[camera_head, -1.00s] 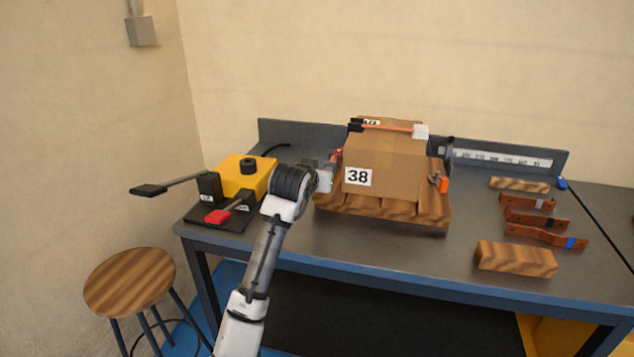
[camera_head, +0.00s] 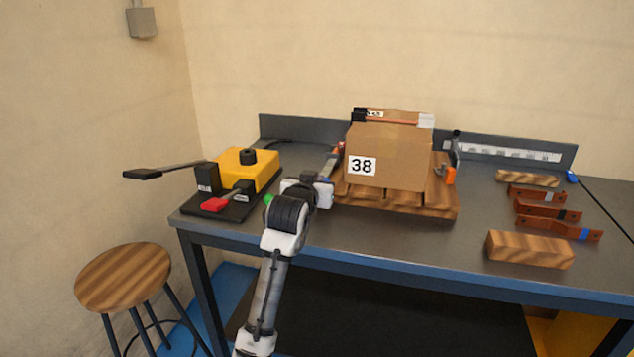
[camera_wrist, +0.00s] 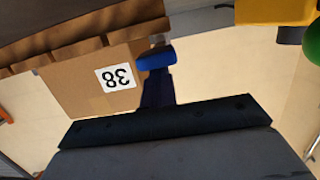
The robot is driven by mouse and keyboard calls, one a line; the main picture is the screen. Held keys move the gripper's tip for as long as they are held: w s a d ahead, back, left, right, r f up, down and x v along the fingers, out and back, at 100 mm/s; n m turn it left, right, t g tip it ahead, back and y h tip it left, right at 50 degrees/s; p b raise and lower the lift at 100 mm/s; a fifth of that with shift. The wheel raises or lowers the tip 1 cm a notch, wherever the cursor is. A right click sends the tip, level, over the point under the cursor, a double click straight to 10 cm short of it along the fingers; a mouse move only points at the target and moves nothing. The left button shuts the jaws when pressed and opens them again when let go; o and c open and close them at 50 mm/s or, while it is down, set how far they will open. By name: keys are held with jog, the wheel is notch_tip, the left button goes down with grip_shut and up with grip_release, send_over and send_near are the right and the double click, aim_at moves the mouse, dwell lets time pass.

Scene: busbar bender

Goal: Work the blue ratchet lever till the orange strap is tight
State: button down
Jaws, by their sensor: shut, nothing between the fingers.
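A cardboard box (camera_head: 400,155) marked 38 sits on a wooden pallet (camera_head: 400,199) on the bench. The orange strap (camera_head: 392,121) crosses the box top between a black and a white edge piece; how taut it is cannot be told. The blue ratchet lever (camera_wrist: 156,59) shows in the wrist view beside the pallet, just beyond my fingertips. In the head view it is mostly hidden behind my wrist. My gripper (camera_wrist: 157,88) is shut and empty, at the pallet's left side. Whether it touches the lever cannot be told.
A yellow bender (camera_head: 248,170) with black and red-handled levers stands left of my arm. Wooden blocks (camera_head: 530,250) and copper-coloured bars (camera_head: 548,211) lie to the right. A stool (camera_head: 123,278) stands at front left. The bench front between my arm and the blocks is clear.

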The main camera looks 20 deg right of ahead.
jog(key=shift+f, duration=0.2)
jog(key=s+a+r+p, duration=0.2)
jog(key=s+a+r, duration=0.3)
jog(key=s, duration=0.3)
jog(key=shift+a+r, duration=0.25)
jog(key=shift+r, duration=0.65)
dwell(0.8)
